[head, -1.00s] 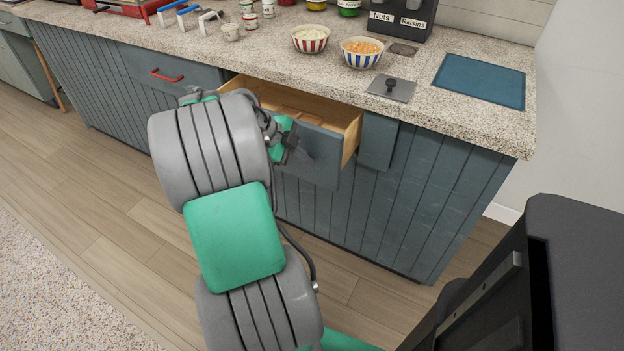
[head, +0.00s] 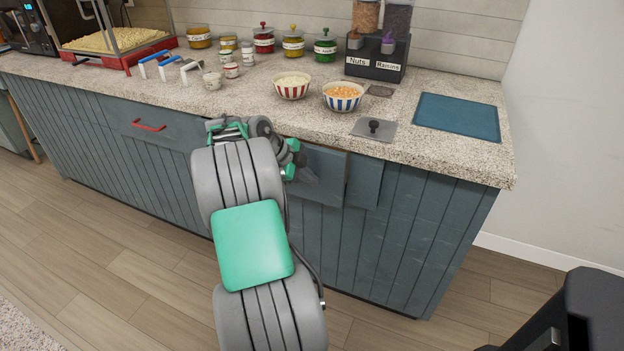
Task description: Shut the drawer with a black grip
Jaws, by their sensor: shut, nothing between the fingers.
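The blue-grey drawer front (head: 327,178) is in the counter below the striped bowls, in the head view.
Another drawer with a red handle (head: 149,126) is shut at the left. On the speckled countertop (head: 440,146) stand a red-striped bowl (head: 291,88), a blue-striped bowl (head: 343,98) and several jars. Wooden floor (head: 125,275) in front is clear.

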